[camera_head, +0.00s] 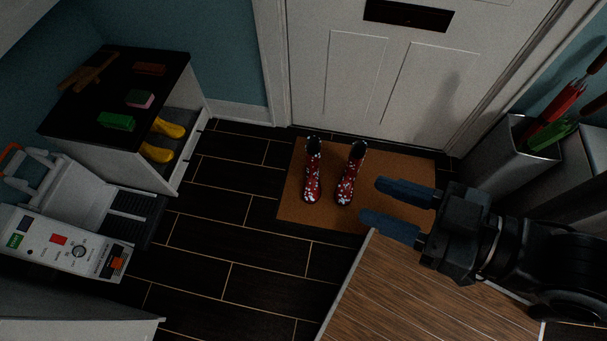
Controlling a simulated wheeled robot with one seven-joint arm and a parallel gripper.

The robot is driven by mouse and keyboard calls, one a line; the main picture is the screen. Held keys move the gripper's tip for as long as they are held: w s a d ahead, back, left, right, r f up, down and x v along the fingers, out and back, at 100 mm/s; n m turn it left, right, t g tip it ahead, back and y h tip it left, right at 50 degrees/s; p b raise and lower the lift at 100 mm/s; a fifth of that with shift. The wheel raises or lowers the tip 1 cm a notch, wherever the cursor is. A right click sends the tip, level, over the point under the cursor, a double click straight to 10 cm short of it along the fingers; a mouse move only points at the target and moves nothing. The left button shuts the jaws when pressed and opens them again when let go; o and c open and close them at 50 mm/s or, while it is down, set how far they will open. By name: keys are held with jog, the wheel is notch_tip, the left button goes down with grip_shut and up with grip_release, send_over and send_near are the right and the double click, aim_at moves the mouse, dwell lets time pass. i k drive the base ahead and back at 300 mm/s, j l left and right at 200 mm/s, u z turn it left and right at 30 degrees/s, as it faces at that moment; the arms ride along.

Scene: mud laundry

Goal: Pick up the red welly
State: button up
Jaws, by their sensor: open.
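Two red wellies with a pale speckled pattern stand upright side by side on a brown doormat (400,168) in front of the door. The left red welly (312,172) and the right red welly (350,175) are a small gap apart, toes toward me. My gripper (370,200) is open, with blue fingers pointing left. In the picture its fingertips are just right of the right welly, with nothing between them. I cannot tell its height above the mat from this view.
A wooden surface (420,300) lies below my arm. A metal bin (512,150) with red and green umbrellas stands right. A dark-topped cabinet (75,110) holds brushes, with yellow wellies (158,152) below. A white appliance (75,240) is left. Dark tiled floor (230,240) is clear.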

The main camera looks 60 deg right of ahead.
aim_at(312, 191)
jog(key=i+j+z, duration=0.1)
jog(key=z, duration=0.3)
jog(key=j+z, duration=0.15)
jog(key=z, duration=0.3)
jog(key=j+z, duration=0.15)
jog(key=z, duration=0.25)
jog(key=i+j+z, duration=0.1)
jog(key=z, duration=0.3)
jog(key=i+j+z, duration=0.15)
jog(key=j, duration=0.7)
jog(key=j+z, duration=0.2)
jog(key=j, duration=0.7)
jog(key=j+u, duration=0.15)
jog(key=j, duration=0.35)
jog(key=i, duration=0.05)
